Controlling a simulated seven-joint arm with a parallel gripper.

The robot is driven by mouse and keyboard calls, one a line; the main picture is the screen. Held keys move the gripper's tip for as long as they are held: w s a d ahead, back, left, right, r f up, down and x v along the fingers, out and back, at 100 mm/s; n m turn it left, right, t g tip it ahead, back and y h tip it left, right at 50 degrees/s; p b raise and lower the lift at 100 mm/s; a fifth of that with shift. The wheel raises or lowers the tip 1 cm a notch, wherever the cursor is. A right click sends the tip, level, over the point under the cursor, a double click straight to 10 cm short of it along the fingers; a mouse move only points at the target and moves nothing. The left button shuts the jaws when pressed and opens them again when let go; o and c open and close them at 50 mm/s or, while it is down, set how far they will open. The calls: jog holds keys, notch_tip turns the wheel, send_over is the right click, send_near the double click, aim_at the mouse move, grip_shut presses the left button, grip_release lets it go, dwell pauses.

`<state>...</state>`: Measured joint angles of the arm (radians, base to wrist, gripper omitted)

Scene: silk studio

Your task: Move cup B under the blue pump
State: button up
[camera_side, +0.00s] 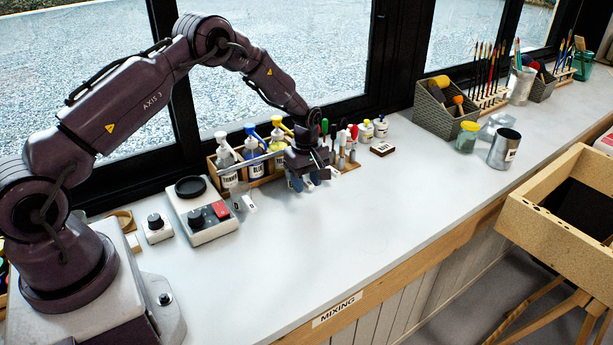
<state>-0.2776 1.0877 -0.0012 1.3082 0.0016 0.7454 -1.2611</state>
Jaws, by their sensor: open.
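The blue pump (249,130) tops a bottle labelled BLUE (255,162) in a wooden rack by the window. A white-topped bottle labelled THINNER (228,174) stands left of it, and a yellow pump (277,122) stands right of it. My gripper (307,184) is open, pointing down low over the counter just right and in front of the rack. A small pale thing shows between its fingers; I cannot tell whether it is cup B. A small clear cup (245,203) with a white tag stands in front of the rack; its letter is unreadable.
Small bottles (366,132) and coloured-handled tools (347,142) stand close right of my gripper. A metal can (504,149) stands farther right. The front counter is clear.

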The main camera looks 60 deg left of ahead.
grip_shut()
jog(key=shift+r, duration=0.1)
jog(key=shift+r, duration=1.05)
